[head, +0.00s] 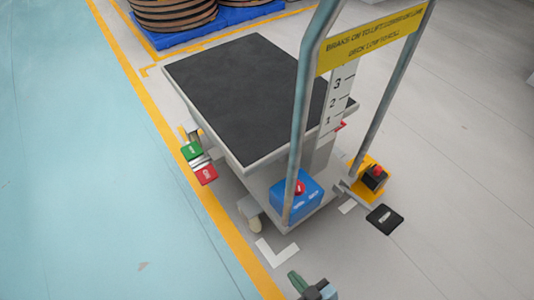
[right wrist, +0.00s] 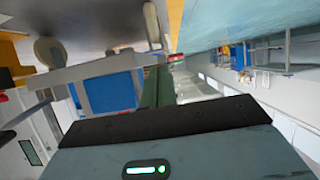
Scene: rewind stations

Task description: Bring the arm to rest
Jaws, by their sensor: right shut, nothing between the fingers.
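My right gripper (head: 298,283) shows at the bottom edge of the head view, just right of the yellow floor line. Its dark green fingers are shut and empty. It is in front of the lift cart (head: 240,167), apart from it in the picture. In the right wrist view the shut fingers (right wrist: 157,88) point away from the camera, with parts of the cart beyond them. Most of my right arm is out of the head view. My left gripper is not in view.
The cart has a black deck (head: 245,90), a tall handle frame with a yellow sign (head: 370,40), a blue box (head: 292,200) with a red button, and green (head: 191,150) and red (head: 206,174) pedals. A black pedal (head: 384,218) sticks out right. The floor at left is clear.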

